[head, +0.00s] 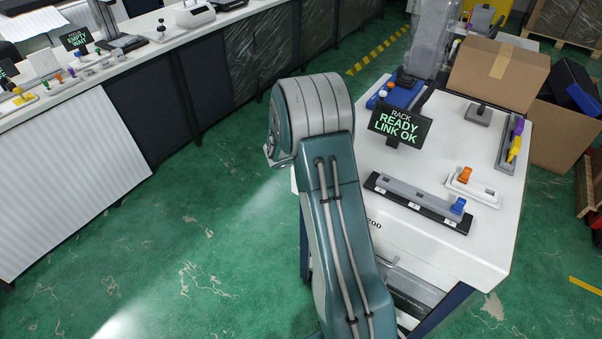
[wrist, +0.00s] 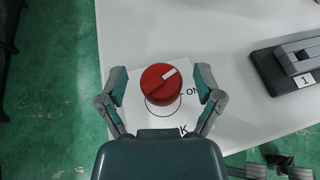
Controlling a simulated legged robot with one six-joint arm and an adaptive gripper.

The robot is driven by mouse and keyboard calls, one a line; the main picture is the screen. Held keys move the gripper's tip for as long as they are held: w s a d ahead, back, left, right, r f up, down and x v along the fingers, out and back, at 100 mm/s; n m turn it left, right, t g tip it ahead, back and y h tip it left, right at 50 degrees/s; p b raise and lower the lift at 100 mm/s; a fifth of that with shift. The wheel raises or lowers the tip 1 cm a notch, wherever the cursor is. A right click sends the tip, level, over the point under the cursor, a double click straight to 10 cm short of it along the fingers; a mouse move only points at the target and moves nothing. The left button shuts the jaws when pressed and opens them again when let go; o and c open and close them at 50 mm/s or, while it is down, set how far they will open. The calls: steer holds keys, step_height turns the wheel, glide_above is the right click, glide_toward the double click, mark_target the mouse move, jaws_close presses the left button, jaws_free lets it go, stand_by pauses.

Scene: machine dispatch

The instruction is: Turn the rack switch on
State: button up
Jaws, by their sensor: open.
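The rack switch is a red round knob (wrist: 161,84) with a white pointer mark, on a white plate on the white table (wrist: 235,40) in the wrist view. The pointer mark slants to the upper right. Part of an "ON" label shows just right of the knob. My gripper (wrist: 161,79) is open, with one finger on each side of the knob and a gap on both sides. In the head view my arm hides the knob and the gripper. A display (head: 400,126) there reads "RACK READY LINK OK".
A black-and-grey rail (head: 416,203) with a blue piece (head: 459,205) lies on the table, and its numbered end shows in the wrist view (wrist: 288,62). A white holder (head: 473,188) with an orange piece sits beyond it. A cardboard box (head: 499,73) stands at the back.

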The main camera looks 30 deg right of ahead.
steer(key=v, duration=1.1)
steer(key=s+a+r+m+y, duration=0.3)
steer(key=s+a+r+m, duration=0.2)
steer(key=s, duration=0.3)
steer(key=s+a+r+m+y, duration=0.4)
steer(key=s+a+r+m, duration=0.2)
steer(key=s+m, duration=0.2)
steer(key=shift+s+a, duration=0.3)
steer(key=shift+s, duration=0.3)
steer(key=shift+r, duration=0.1)
